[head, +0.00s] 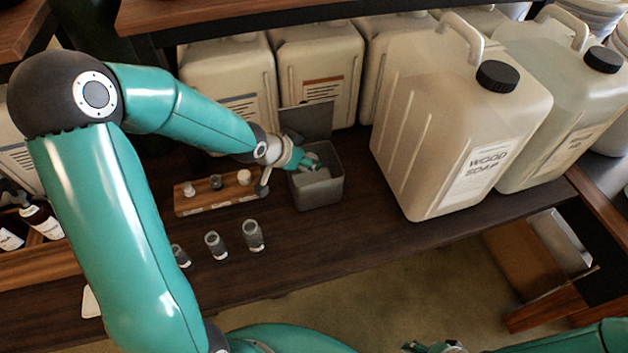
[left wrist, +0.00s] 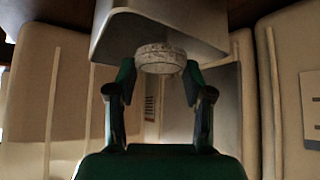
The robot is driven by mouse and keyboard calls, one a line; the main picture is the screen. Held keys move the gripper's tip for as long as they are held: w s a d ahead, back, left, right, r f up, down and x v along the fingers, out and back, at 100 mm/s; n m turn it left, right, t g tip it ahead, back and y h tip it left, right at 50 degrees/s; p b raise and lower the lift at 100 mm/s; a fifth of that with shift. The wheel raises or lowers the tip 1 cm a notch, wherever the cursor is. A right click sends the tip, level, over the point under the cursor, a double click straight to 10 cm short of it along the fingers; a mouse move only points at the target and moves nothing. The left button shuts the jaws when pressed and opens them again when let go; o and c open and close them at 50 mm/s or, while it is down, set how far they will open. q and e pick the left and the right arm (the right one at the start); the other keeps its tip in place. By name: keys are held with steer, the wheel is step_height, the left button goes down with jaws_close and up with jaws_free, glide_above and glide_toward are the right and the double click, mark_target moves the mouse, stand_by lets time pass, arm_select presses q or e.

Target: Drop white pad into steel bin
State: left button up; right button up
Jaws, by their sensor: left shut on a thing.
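My left gripper (head: 308,162) is at the open top of the grey steel bin (head: 319,192). In the left wrist view its two fingers (left wrist: 160,75) are shut on a round, pale, speckled pad (left wrist: 160,58). The steel bin (left wrist: 165,22) shows just beyond the pad in that view. In the head view the fingers partly hide the pad, and the inside of the bin is hard to make out. A small part of my right gripper (head: 432,346) shows at the bottom edge; its jaws are unclear.
A wooden rack (head: 215,193) with small knobs stands left of the bin. Several small glass cups (head: 215,245) stand in front of it. Large jugs (head: 460,130) crowd the back and right. A grey upright panel (head: 308,120) stands behind the bin.

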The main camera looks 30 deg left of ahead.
arm_select(q)
steer(key=o, duration=1)
